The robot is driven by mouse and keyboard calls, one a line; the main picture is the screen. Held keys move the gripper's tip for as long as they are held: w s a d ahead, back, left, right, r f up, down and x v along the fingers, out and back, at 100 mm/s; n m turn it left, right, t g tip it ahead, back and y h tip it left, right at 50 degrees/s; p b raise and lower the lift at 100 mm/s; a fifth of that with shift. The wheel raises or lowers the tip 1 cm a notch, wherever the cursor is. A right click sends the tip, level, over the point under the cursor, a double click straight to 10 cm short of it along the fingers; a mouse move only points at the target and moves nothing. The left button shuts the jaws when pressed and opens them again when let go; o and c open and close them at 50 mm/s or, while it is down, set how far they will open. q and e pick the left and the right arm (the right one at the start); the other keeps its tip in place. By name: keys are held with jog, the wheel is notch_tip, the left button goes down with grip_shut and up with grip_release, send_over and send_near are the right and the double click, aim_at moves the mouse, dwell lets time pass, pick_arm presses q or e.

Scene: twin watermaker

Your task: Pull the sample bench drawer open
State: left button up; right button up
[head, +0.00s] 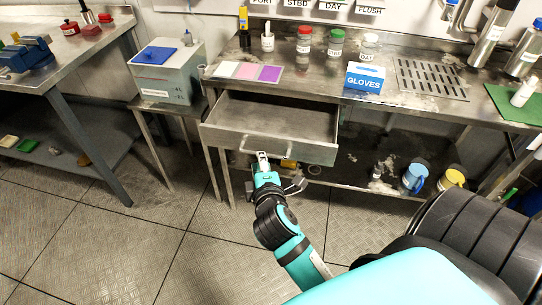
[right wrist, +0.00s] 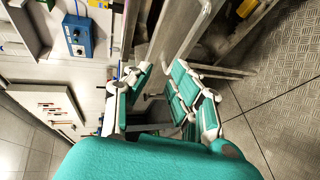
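The sample bench drawer (head: 268,126) is pulled out from under the bench top in the head view, with its empty-looking inside (head: 275,108) showing. Its bar handle (head: 285,155) is on the front face. My right gripper (head: 263,157) is at the left part of this handle and hides some of it. In the right wrist view, my right gripper's teal fingers (right wrist: 160,82) stand apart with a gap between them. A pale bar, apparently the handle (right wrist: 203,28), runs close to the right finger; whether they touch is unclear. My left gripper is not in view.
The bench top (head: 235,88) holds colored cards, jars, a blue gloves box (head: 365,76) and a drain grate. A grey box (head: 167,72) stands on a small table to the left. Blue and yellow containers are on the lower shelf. Floor before the drawer is clear left of my arm.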

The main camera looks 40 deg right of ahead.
jog(key=f+v, duration=0.1)
jog(key=v, duration=1.3)
jog(key=shift+s+f+b, duration=0.2)
jog(key=shift+s+b, duration=0.1)
jog(key=shift+b, duration=0.15)
dwell(0.4)
jog(key=shift+a, duration=0.1)
jog(key=shift+p, duration=0.3)
jog(key=shift+f, duration=0.15)
grip_shut()
